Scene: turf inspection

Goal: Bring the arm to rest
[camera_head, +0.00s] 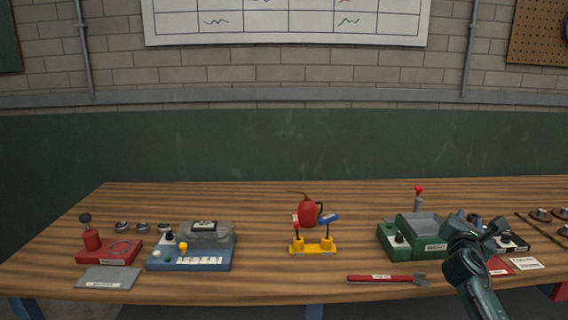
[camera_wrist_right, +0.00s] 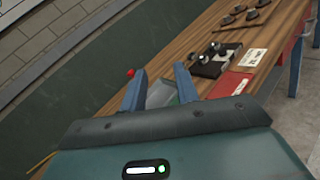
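My right arm comes in from the lower right of the head view. Its dark teal gripper (camera_head: 482,228) is over the right part of the bench, in front of a black device it partly hides. In the right wrist view its two blue-grey fingers (camera_wrist_right: 160,80) stand apart, with no object seen held between them. The green box (camera_head: 388,240) with a grey top lies just left of the gripper in the head view; part of it shows beyond the fingers in the wrist view. My left gripper is not in view.
A red card (camera_head: 498,266) and white card (camera_head: 525,263) lie right of the gripper.

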